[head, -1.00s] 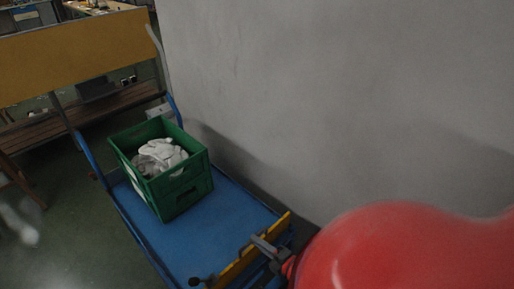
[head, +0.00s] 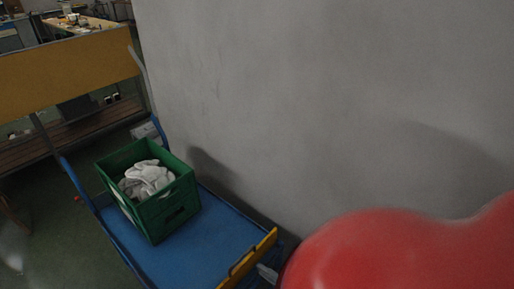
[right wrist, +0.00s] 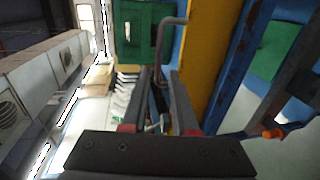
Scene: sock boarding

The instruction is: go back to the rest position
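My right gripper shows best in the right wrist view (right wrist: 160,75), with its two dark fingers apart and nothing clearly held between them. In the head view only a small greyish bit shows at the trolley's near end, beside my big red arm link, which hides most of the gripper. My left gripper is not in view.
A blue trolley (head: 190,258) with a yellow end board (head: 250,258) stands along a grey wall (head: 300,110). A green crate (head: 172,214) holding pale crumpled cloth (head: 147,178) sits on it. A wooden bench (head: 95,122) stands behind. Floor at left looks mostly clear.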

